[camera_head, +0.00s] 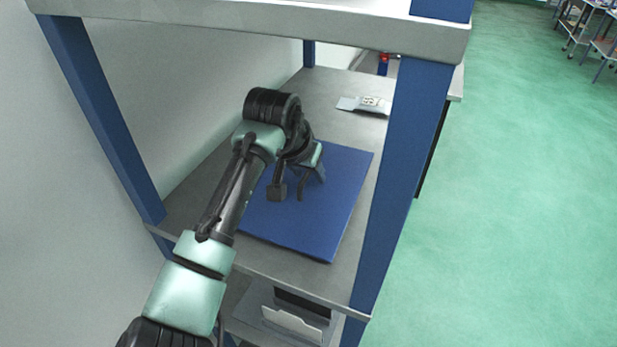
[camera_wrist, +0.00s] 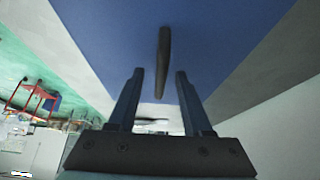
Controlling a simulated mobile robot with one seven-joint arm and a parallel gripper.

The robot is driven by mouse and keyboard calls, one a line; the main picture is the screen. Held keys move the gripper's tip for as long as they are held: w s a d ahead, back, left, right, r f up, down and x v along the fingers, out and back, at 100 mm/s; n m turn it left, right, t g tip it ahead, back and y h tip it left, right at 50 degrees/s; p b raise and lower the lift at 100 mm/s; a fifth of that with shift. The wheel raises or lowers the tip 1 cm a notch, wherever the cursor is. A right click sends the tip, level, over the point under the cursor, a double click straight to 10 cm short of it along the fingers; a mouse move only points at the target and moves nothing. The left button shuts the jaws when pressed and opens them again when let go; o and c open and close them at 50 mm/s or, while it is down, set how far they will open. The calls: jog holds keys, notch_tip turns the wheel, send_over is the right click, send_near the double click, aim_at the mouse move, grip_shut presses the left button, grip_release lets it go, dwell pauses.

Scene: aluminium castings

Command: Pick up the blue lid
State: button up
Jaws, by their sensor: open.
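The blue lid (camera_head: 335,205) is a flat blue panel lying on the grey shelf in the head view. In the wrist view the lid (camera_wrist: 100,35) fills the upper middle, with a dark bar-like handle (camera_wrist: 164,55) on it. My gripper (camera_head: 290,192) is over the lid; its wrist and the arm hide part of the lid's far left side. In the wrist view my gripper (camera_wrist: 160,73) is open, with one finger on each side of the handle's near end. I cannot tell whether either finger touches it.
The grey shelf (camera_head: 195,190) has blue posts (camera_head: 395,180) at its corners and a thick upper shelf (camera_head: 250,30) above. A small grey-and-white item (camera_head: 365,104) lies beyond the lid. Boxes (camera_head: 292,322) sit on the level below. Green floor is open to the right.

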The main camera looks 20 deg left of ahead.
jog(key=shift+w+f, duration=0.2)
jog(key=shift+f, duration=0.1)
grip_shut()
jog(key=shift+r, duration=0.1)
dwell(1.1)
